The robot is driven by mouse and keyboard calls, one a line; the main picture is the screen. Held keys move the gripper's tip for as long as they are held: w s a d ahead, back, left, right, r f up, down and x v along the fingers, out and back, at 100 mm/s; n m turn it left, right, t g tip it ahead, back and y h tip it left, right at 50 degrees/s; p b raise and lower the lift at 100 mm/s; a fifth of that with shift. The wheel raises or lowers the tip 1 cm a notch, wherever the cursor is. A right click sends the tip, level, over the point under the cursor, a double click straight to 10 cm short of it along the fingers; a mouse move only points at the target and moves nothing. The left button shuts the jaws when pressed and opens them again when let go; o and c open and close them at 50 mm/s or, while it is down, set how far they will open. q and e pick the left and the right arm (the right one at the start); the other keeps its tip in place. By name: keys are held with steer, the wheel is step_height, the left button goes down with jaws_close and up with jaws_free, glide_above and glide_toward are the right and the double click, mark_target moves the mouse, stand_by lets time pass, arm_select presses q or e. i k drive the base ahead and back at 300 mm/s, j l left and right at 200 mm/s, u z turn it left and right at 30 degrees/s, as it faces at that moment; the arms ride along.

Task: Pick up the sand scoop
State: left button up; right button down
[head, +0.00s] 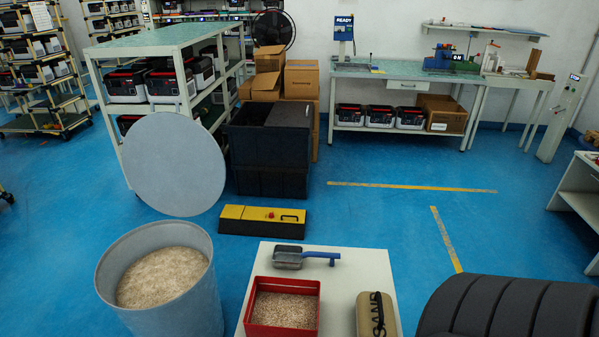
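The sand scoop lies on a pale table (343,280) at the bottom middle of the head view. It has a grey metal pan (288,257) on the left and a blue handle (322,256) pointing right. It lies near the table's far edge, behind a red open tray (284,307) of grainy sand. A tan bag marked SAND (374,314) stands to the right of the tray. Neither of my grippers shows in the head view. Nothing is seen touching the scoop.
A large grey drum of sand (207,292) stands left of the table, with a round grey lid (173,165) upright behind it. A yellow and black box (262,220) lies on the floor beyond. A dark ribbed shape (510,308), unclear what, fills the lower right.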

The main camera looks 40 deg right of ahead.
mark_target(285, 256)
steer(key=z, duration=1.3)
